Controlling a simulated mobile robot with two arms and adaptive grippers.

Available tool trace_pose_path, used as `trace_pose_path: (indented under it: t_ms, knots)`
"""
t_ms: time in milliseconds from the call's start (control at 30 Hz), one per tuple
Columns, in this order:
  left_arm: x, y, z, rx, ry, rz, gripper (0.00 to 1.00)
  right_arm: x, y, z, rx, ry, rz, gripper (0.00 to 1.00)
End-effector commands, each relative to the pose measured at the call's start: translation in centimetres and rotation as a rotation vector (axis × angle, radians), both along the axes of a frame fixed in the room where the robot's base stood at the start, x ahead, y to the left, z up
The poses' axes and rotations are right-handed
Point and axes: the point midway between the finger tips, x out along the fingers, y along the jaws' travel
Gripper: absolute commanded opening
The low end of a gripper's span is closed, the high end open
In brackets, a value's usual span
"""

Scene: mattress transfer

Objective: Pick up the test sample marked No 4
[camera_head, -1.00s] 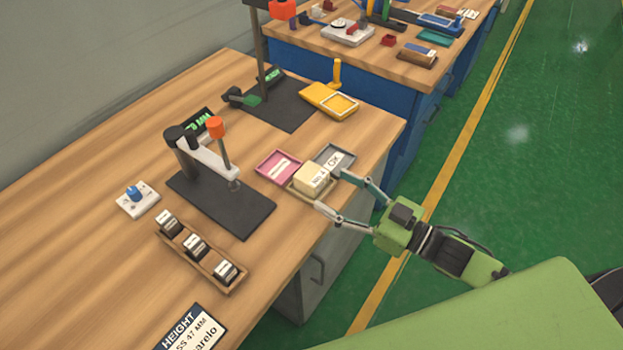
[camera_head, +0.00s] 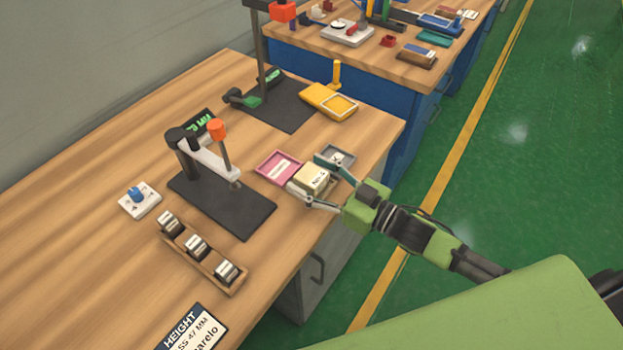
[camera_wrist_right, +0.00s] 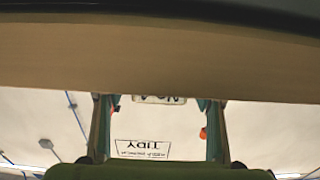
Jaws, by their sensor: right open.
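The test sample (camera_head: 312,179) is a cream block with a label on top reading No 4. It sits in a small tan tray near the table's right edge. My right gripper (camera_head: 306,174) is open, with one finger on each side of the sample; contact cannot be told. My left gripper is not in view.
A pink tray (camera_head: 279,167) and a grey tray (camera_head: 345,154) stand close beside the sample. A height gauge on a black base (camera_head: 240,215) and a wooden rack (camera_head: 205,262) with several metal weights are to the left. A yellow device (camera_head: 328,101) stands behind.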

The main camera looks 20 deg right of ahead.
Motion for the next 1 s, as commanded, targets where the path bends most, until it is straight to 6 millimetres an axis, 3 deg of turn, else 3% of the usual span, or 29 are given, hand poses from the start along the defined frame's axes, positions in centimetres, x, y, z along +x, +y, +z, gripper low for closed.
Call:
trace_pose_path:
  t_ms: [33, 167, 200, 667, 833, 1000]
  knots:
    - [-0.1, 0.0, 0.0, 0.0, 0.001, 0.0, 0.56, 0.0, 0.0, 0.0, 0.0, 0.0, 0.0, 0.58]
    - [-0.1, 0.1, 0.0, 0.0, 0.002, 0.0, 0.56, 0.0, 0.0, 0.0, -0.001, -0.001, 0.0, 0.25]
    - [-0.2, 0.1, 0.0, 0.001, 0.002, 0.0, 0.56, 0.0, 0.0, 0.0, -0.001, -0.001, 0.0, 0.21]
    - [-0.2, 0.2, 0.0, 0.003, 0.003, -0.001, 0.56, 0.0, -0.1, 0.9, -0.001, -0.002, 0.0, 0.21]
    - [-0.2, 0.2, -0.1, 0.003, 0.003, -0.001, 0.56, 0.0, 0.0, 3.6, -0.003, -0.006, 0.002, 0.21]
    - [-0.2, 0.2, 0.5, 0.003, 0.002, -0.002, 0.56, -2.8, 2.1, 7.3, 0.004, -0.003, 0.004, 0.21]
